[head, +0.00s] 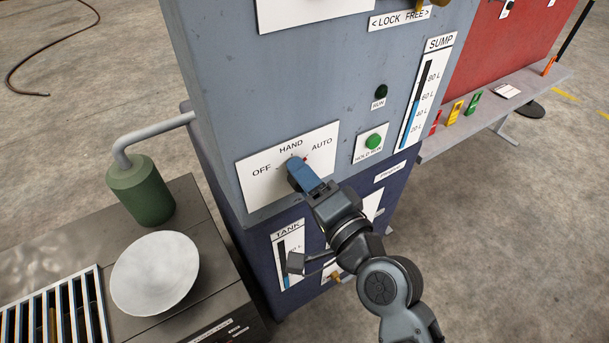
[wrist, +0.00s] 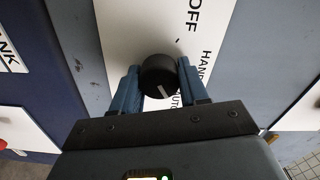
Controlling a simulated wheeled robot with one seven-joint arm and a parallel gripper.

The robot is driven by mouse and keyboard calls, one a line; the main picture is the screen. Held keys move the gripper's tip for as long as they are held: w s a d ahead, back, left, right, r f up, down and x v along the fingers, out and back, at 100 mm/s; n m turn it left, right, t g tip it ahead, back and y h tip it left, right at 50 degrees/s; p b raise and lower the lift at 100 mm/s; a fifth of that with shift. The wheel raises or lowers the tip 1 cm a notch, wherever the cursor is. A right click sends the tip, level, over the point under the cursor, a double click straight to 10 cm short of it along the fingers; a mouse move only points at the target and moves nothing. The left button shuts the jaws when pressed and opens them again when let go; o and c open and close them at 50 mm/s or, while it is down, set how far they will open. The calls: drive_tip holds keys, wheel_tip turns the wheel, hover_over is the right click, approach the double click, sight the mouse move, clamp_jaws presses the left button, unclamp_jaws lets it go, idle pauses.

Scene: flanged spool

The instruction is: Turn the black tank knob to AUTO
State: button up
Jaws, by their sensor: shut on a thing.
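The black tank knob (wrist: 158,76) sits on a white dial plate (head: 262,172) marked OFF, HAND and AUTO. In the wrist view it is a round black cap between my two blue fingers, and its white line points down and slightly right, towards the AUTO side. The AUTO label is partly hidden by a finger there. My gripper (head: 301,171) is shut on the knob, one finger on each side; it also shows in the wrist view (wrist: 160,88). In the head view my fingers hide nearly all of the knob. AUTO (head: 322,143) is readable there, right of HAND.
Right of the dial is a green HOLD RUN button (head: 373,141), with a dark RUN lamp (head: 380,92) above it. A SUMP gauge (head: 424,95) is farther right. A TANK gauge (head: 287,258) is below. A bench with a green canister (head: 140,190) stands left.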

drive_tip(key=shift+w+d+r, duration=0.1)
drive_tip(key=shift+d+r, duration=0.05)
drive_tip(key=o, duration=0.8)
drive_tip(key=shift+c, duration=0.2)
drive_tip(key=shift+o, duration=1.3)
drive_tip(key=b+v, duration=0.2)
drive_tip(key=v, duration=0.5)
drive_tip(key=shift+s+d, duration=0.2)
drive_tip(key=shift+s, duration=0.15)
